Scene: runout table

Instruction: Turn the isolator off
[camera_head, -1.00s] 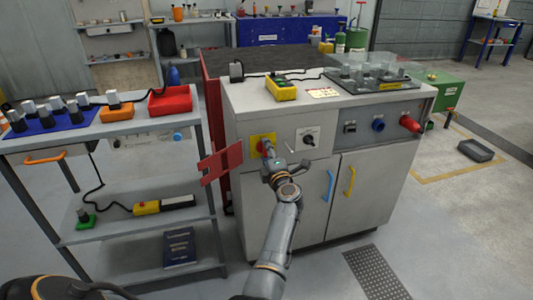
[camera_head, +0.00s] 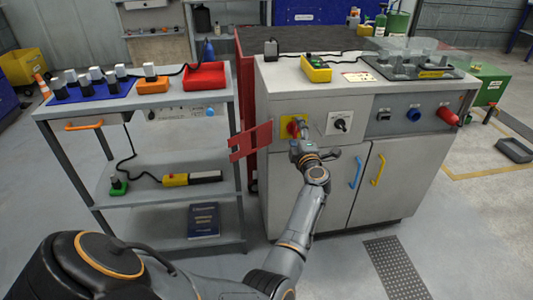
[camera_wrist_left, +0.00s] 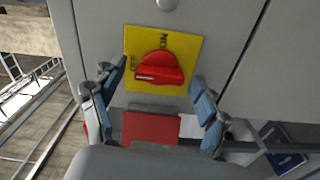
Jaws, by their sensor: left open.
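The isolator is a red rotary knob (camera_head: 293,127) on a yellow plate (camera_head: 284,134) on the front of the grey cabinet. In the left wrist view the knob (camera_wrist_left: 160,69) lies across the yellow plate (camera_wrist_left: 190,48), with a white mark on its left part. Lettering that seems to read OFF is left of the knob and ON above it. My left gripper (camera_head: 297,143) is right in front of the knob, partly covering it. In the left wrist view its open fingers (camera_wrist_left: 160,82) stand either side of the knob, with gaps to it. My right gripper is out of view.
A red hinged plate (camera_head: 250,141) sticks out left of the isolator. A black selector switch (camera_head: 341,124) is to its right, with blue (camera_head: 355,171) and yellow (camera_head: 378,170) door handles below. A shelf trolley (camera_head: 130,104) stands left. Open floor lies in front.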

